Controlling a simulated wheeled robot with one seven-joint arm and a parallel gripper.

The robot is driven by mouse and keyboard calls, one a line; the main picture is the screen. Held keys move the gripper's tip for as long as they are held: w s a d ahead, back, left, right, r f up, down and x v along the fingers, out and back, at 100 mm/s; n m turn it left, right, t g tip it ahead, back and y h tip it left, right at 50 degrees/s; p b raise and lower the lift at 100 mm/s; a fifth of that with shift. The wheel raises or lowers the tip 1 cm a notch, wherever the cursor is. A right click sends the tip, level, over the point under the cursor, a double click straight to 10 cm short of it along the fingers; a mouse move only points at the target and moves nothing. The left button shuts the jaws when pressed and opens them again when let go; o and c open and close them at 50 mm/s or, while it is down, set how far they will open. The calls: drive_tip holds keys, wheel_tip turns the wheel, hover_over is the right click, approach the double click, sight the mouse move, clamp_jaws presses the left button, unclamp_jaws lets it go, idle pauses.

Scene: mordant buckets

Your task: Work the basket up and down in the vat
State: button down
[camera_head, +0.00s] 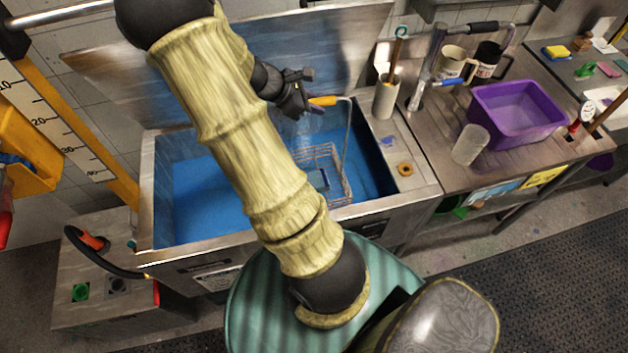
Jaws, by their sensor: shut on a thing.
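The vat (418,187) is a steel tank of blue liquid, with its lid (345,40) raised at the back. The wire basket (338,185) stands in the right half of the vat, its lower part in the blue. My arm crosses in front and hides the basket's left side and the middle of the vat. My gripper (305,108) is above the basket towards the back of the vat. It is shut at the yellow-orange grip of the basket handle (323,100). The handle's wire bends down on the right to the basket.
A white holder (386,97) with a stirring rod and a yellow ring (405,169) sit on the vat's right ledge. Further right are a purple tub (515,112), a clear beaker (470,145) and mugs (451,64). A control box (95,290) stands at left.

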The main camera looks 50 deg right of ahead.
drive_tip(key=shift+r, duration=0.15)
wheel_tip(320, 180, up, 19)
drive_tip(key=p, duration=1.6)
drive_tip(key=shift+p, duration=0.35)
idle(2.9)
